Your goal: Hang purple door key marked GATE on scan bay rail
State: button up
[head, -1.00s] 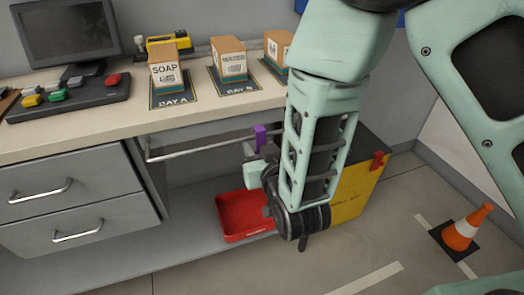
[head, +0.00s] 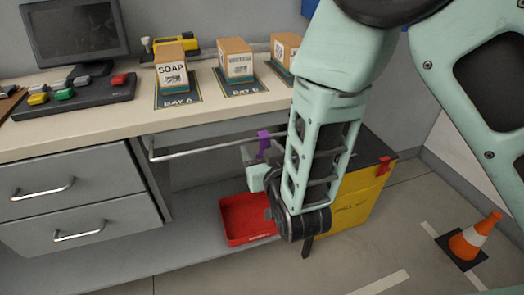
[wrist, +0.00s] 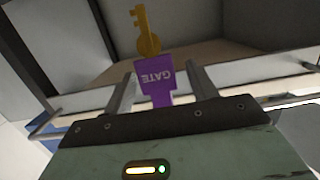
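The purple key tag (head: 264,144) is upright at the scan bay rail (head: 205,148), overlapping the rail's right part in the head view. Whether it hooks over the rail or is only in front of it, I cannot tell. In the wrist view the purple tag (wrist: 156,80) reads GATE upside down, with a gold key (wrist: 146,32) at its far end. My gripper (wrist: 161,80) has one finger on each side of the tag, with visible gaps, so it looks open around it. In the head view my gripper (head: 257,172) is just below the tag, and my arm hides the rail's right end.
A red tray (head: 236,226) lies on the lower shelf below my gripper. A yellow bin (head: 358,205) stands to the right behind my arm. Boxes (head: 172,73) stand on the counter above. Drawers (head: 60,195) are at left, and an orange cone (head: 474,238) is on the floor at right.

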jog(key=shift+s, duration=0.1)
jog(key=p+v, duration=1.2)
jog(key=v, duration=0.5)
jog(key=shift+s, duration=0.1)
